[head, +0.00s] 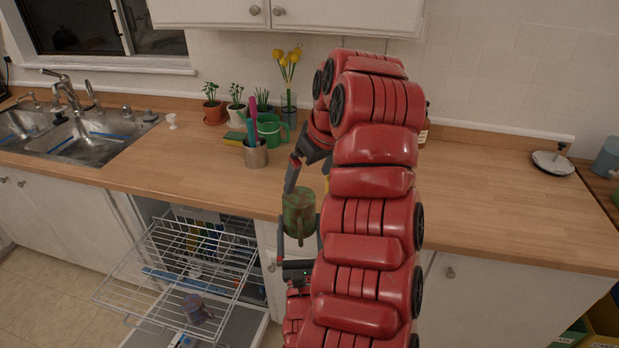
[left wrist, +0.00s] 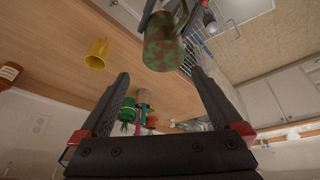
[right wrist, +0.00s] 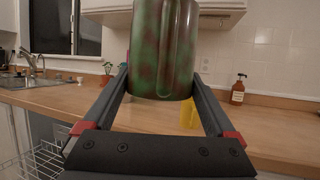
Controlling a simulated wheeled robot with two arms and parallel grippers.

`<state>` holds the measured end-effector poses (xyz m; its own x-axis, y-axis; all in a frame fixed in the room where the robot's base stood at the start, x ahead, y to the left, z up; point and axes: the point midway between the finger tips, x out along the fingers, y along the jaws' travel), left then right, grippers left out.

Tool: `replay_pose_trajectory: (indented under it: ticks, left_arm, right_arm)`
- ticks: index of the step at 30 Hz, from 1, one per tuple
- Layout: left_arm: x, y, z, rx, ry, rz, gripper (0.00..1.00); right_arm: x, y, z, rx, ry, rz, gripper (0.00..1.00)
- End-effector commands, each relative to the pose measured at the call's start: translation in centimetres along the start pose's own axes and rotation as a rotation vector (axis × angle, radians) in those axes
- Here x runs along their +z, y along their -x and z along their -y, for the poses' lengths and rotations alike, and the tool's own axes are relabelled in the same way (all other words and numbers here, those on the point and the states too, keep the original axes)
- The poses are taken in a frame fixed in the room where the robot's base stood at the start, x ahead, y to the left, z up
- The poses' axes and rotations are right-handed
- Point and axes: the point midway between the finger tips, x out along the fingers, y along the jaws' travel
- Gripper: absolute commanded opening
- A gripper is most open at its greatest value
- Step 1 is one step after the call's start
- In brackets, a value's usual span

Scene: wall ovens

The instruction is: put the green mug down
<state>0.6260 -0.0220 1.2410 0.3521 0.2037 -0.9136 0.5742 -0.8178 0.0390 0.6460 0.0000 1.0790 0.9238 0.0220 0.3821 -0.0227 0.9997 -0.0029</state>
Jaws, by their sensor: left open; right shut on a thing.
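The green mug (head: 299,208), mottled green and brown, is upright in front of the counter's front edge in the head view. My right gripper (head: 299,229) is shut on it from below in that view. The right wrist view shows the mug (right wrist: 163,50) between the fingertips, its handle facing the camera. My left gripper (head: 291,178) is open and empty, close to the mug on its far side. The left wrist view shows the mug (left wrist: 165,45) beyond the open fingers. The wooden counter (head: 480,200) is partly hidden by my red arm.
A yellow cup (left wrist: 97,54) stands on the counter, mostly hidden in the head view. A metal utensil cup (head: 255,155), green watering can (head: 270,130), plants and sink (head: 90,137) are at the left. An open dishwasher rack (head: 190,255) juts out below. The counter's right side is mostly clear.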

Motion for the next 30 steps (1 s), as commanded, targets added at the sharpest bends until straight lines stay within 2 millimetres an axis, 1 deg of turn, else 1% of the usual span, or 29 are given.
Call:
replay_pose_trajectory:
  ticks: [1,4,8,18,21,24,30]
  left_arm:
    - [0.5,0.0,0.3,-0.010,0.003,0.016,1.00]
    - [0.8,-0.6,0.6,-0.020,0.008,0.030,1.00]
    - [0.8,-2.2,0.6,-0.020,0.009,0.025,1.00]
    - [0.9,-8.4,0.6,-0.019,0.005,0.025,1.00]
    - [1.1,-9.9,0.6,-0.017,0.004,0.028,1.00]
    - [1.0,-11.0,0.6,-0.016,0.004,0.027,1.00]
    - [1.0,-11.8,0.6,-0.013,0.005,0.024,1.00]
  right_arm:
    - [0.1,0.0,0.0,0.000,0.000,0.001,0.17]
    - [0.1,0.0,0.0,0.000,0.000,0.001,0.17]
    - [0.1,0.0,0.0,0.000,0.000,0.001,0.17]
    - [0.1,0.0,0.0,0.000,0.000,0.001,0.17]
    - [0.1,0.0,0.0,0.000,0.000,0.001,0.17]
    - [0.1,0.0,0.0,0.000,0.000,0.001,0.17]
    - [0.1,0.0,0.0,0.000,0.000,0.001,0.17]
